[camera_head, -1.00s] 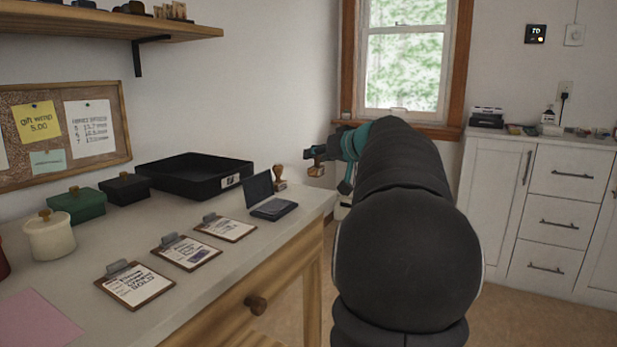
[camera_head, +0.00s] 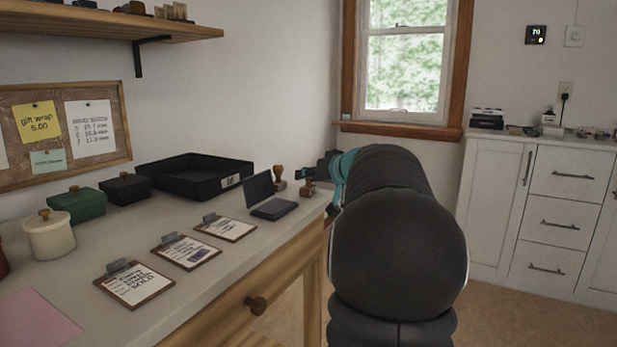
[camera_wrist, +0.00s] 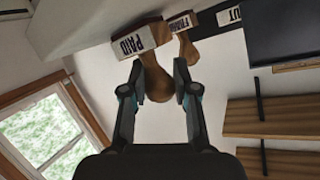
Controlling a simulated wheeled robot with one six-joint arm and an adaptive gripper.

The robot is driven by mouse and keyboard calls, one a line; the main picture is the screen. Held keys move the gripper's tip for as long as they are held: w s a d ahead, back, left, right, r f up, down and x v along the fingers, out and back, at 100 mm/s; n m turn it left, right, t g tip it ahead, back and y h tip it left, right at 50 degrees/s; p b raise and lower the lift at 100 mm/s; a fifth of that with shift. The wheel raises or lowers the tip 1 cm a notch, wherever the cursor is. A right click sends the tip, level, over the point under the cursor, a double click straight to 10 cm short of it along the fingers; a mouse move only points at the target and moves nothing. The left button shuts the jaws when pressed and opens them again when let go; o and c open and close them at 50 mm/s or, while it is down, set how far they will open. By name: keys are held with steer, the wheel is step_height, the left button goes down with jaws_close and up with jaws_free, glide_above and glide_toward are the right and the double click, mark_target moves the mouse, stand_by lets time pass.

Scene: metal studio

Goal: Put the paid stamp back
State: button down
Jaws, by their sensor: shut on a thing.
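The paid stamp, a wooden stamp with a white label reading PAID (camera_wrist: 140,38), has its round knob between the fingers of my gripper (camera_wrist: 158,75). My gripper is shut on that knob. In the head view the held stamp (camera_head: 308,188) is over or at the far right end of the counter; I cannot tell whether it touches the top. A second wooden stamp (camera_head: 279,178) stands just left of it, and its partly hidden label (camera_wrist: 181,23) shows in the wrist view. My arm hides much of my gripper in the head view.
An open black ink pad (camera_head: 272,207) lies in front of the stamps. A black tray (camera_head: 195,183) with a white label stands behind it to the left. Several clipboards lie along the counter (camera_head: 215,262). A shelf (camera_head: 110,24) hangs on the wall.

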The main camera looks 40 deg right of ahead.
steer(key=shift+f, duration=0.15)
steer(key=c, duration=0.9)
jaws_free()
steer(key=shift+r+p, duration=0.35)
steer(key=b+v, duration=0.1)
steer(key=v, duration=1.1)
steer(key=shift+f, duration=0.2)
